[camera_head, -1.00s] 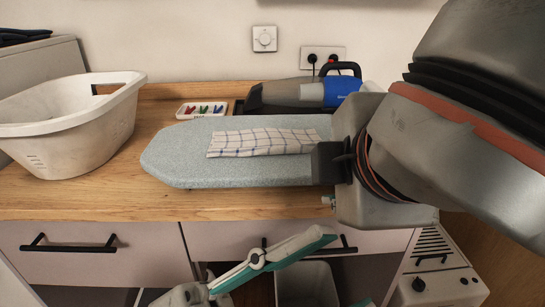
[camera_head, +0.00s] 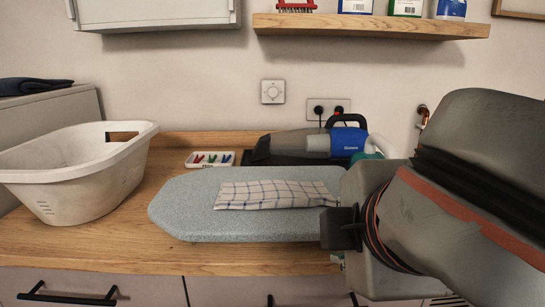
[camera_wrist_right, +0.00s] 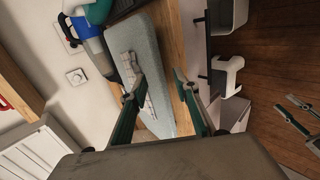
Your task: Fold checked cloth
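The checked cloth (camera_head: 277,194), white with dark blue lines, lies as a flat narrow strip on the grey ironing board (camera_head: 190,207). I cannot tell its layers. In the right wrist view the cloth (camera_wrist_right: 150,107) is partly hidden behind a finger. My right gripper (camera_wrist_right: 156,68) is open with nothing between its teal fingers; it appears apart from the cloth. In the head view my right arm hides it. My left gripper (camera_wrist_right: 284,103) shows at the right edge of the right wrist view, fingers apart and empty, over the floor side, away from the board. It is outside the head view.
A white laundry basket (camera_head: 75,195) stands left on the wooden counter (camera_head: 110,238). A tray of coloured pegs (camera_head: 210,159) and a blue-grey handheld vacuum (camera_head: 300,146) sit behind the board. A wooden shelf (camera_head: 370,24) hangs above. Counter in front of the board is clear.

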